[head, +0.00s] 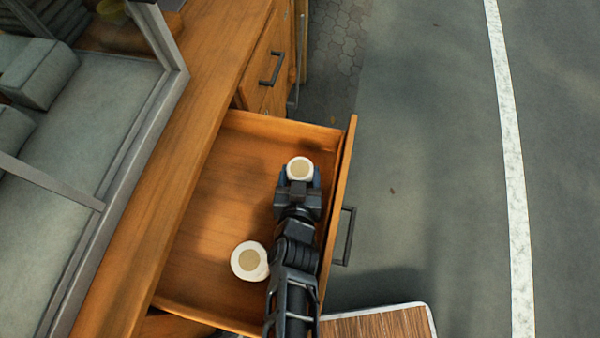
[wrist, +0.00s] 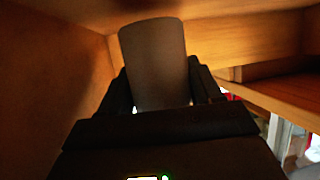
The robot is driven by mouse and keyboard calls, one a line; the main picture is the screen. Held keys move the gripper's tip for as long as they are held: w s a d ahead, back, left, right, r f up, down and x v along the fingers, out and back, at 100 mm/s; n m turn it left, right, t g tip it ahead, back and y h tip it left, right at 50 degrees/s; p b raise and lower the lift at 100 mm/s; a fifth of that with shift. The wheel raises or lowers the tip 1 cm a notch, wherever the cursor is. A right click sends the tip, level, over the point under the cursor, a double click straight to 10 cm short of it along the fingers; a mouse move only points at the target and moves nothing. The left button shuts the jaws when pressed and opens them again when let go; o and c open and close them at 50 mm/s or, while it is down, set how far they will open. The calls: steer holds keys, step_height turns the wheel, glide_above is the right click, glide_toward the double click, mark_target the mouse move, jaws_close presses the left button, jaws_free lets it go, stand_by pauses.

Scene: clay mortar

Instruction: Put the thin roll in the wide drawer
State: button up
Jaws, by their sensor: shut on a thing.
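The thin roll (head: 300,168) is white with a tan centre and looks upright. My gripper (head: 299,187) is shut on its side, within the outline of the open wide drawer (head: 215,205), near the drawer's front panel. In the wrist view the roll (wrist: 155,60) stands dark between the two fingers, with wooden walls around it. Its lower end is hidden by my gripper, so I cannot tell whether it touches the drawer floor.
A second, wider white roll (head: 250,261) sits in the drawer, left of my arm. A closed drawer with a dark handle (head: 271,69) is further back. The wooden counter (head: 190,150) runs along the left. The drawer's middle and back left are clear.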

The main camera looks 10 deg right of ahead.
steer(key=shift+f, duration=0.1)
steer(key=shift+f+b, duration=0.35)
steer(key=shift+b, duration=0.1)
steer(key=shift+f, duration=0.15)
steer(key=o, duration=0.7)
steer(key=shift+o, duration=0.2)
steer(key=shift+r, duration=0.3)
steer(key=p+v, duration=0.4)
steer(key=v, duration=0.3)
steer(key=shift+s+r+p, duration=0.3)
steer(key=shift+r+p, duration=0.1)
